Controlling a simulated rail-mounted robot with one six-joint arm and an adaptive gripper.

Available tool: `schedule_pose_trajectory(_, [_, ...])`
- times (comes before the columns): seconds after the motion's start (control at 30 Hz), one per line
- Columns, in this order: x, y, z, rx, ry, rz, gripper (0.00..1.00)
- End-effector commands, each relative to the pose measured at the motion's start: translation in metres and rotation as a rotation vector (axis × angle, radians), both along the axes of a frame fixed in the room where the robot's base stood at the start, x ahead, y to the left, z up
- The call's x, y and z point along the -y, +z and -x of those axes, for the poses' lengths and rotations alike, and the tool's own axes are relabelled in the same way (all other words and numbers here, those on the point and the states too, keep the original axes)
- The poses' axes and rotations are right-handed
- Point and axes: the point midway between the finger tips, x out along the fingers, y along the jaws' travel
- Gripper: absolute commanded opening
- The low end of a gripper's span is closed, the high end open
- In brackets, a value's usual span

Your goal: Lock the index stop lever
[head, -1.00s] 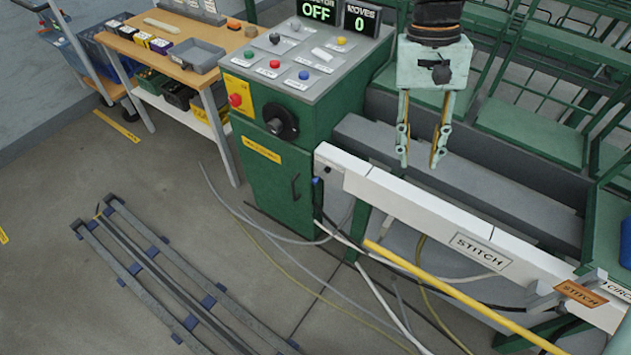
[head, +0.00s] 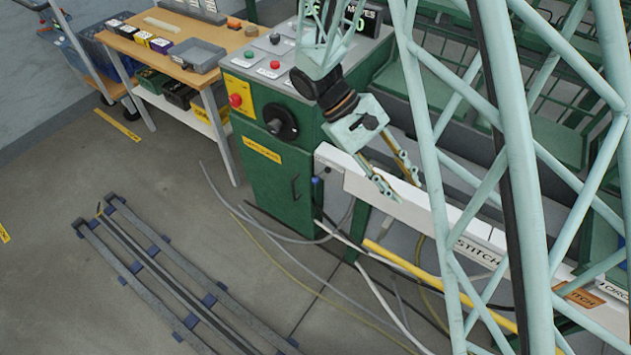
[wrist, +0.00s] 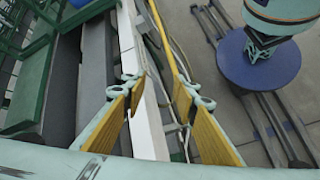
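No part is clearly labelled as the index stop lever. A small blue-tipped handle (head: 316,182) stands at the left end of the white beam (head: 345,180), beside the green cabinet; I cannot tell if it is that lever. My gripper (head: 403,190) is tilted over the front of the white beam, to the right of the blue-tipped handle and apart from it. In the wrist view my gripper (wrist: 159,88) has its yellow-padded fingers spread with nothing between them. The white beam (wrist: 148,125) runs below and behind the fingers. My arm hides part of the beam's right side.
The green control cabinet (head: 270,175) has a red knob (head: 236,100), a black rotary knob (head: 276,126) and top buttons. A yellow bar (head: 385,252) slopes below the beam. Loose cables lie on the floor. A workbench (head: 150,50) stands at the left back. Floor rails lie front left.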

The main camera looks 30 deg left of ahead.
Motion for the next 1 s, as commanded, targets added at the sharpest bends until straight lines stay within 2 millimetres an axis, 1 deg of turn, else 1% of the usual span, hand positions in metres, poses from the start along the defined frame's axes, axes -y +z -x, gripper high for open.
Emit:
schedule_pose_trajectory(0.1, [-0.008, -0.012, -0.001, -0.01, 0.085, 0.063, 0.27])
schedule_pose_trajectory(0.27, [-0.018, -0.027, -0.004, -0.02, 0.196, 0.146, 0.27])
schedule_pose_trajectory(0.47, [-0.036, -0.045, -0.008, -0.025, 0.339, 0.249, 0.27])
schedule_pose_trajectory(0.77, [-0.07, -0.072, -0.012, -0.022, 0.553, 0.4, 0.27])
schedule_pose_trajectory(1.0, [-0.104, -0.096, -0.01, -0.013, 0.727, 0.517, 0.27])
